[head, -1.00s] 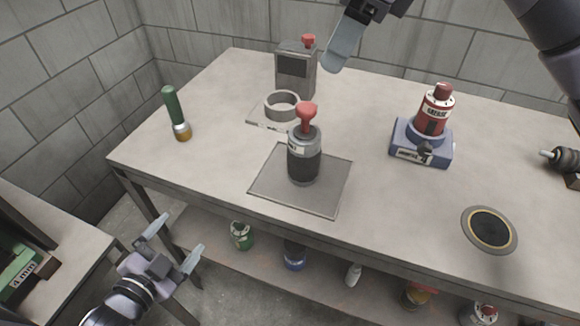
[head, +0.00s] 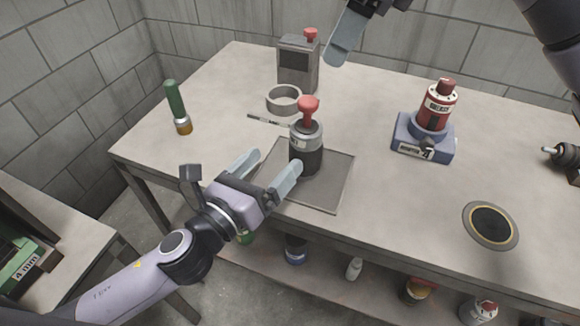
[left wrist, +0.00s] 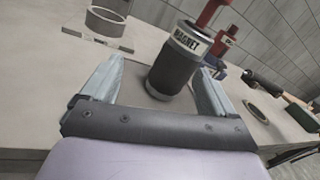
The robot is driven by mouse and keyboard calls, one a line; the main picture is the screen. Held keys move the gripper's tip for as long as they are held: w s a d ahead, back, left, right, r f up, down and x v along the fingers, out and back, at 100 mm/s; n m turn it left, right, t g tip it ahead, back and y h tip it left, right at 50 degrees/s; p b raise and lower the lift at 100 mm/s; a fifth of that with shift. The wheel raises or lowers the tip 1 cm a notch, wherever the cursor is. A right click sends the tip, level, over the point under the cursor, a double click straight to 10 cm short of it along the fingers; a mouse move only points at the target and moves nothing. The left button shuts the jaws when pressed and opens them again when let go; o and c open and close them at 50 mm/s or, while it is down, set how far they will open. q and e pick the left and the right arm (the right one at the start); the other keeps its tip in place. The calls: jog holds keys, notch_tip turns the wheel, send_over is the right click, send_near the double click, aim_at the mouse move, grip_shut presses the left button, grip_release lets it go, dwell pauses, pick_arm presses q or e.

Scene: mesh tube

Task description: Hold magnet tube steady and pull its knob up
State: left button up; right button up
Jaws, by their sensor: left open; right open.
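The magnet tube (head: 307,151) is a dark cylinder with a grey top, standing upright on a grey square mat (head: 329,190). Its red knob (head: 308,105) sits on top. In the left wrist view the tube (left wrist: 174,64) shows its MAGNET label, and the knob (left wrist: 211,12) is cut by the top edge. My left gripper (head: 268,169) is open at the mat's front left, with its fingers pointing toward the tube. In the left wrist view the tube stands ahead, between the directions of the two fingers. My right gripper (head: 345,38) is high at the back, only partly in view, away from the tube.
A grey box with a red knob (head: 298,64) and a grey ring (head: 284,99) stand behind the tube. A green flashlight (head: 178,107) is at left. A red canister (head: 435,108) in a blue base (head: 424,142) and a round dark disc (head: 490,225) are at right.

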aim_at(311, 145)
pick_arm(q)
jog(key=d+m, duration=0.2)
jog(key=d, duration=0.1)
jog(key=shift+w+d+f+m+y, duration=0.25)
jog(key=shift+d+f+m+y, duration=0.05)
jog(key=shift+d+m, duration=0.1)
jog(key=shift+x, duration=3.45)
jog(key=shift+f, duration=0.1)
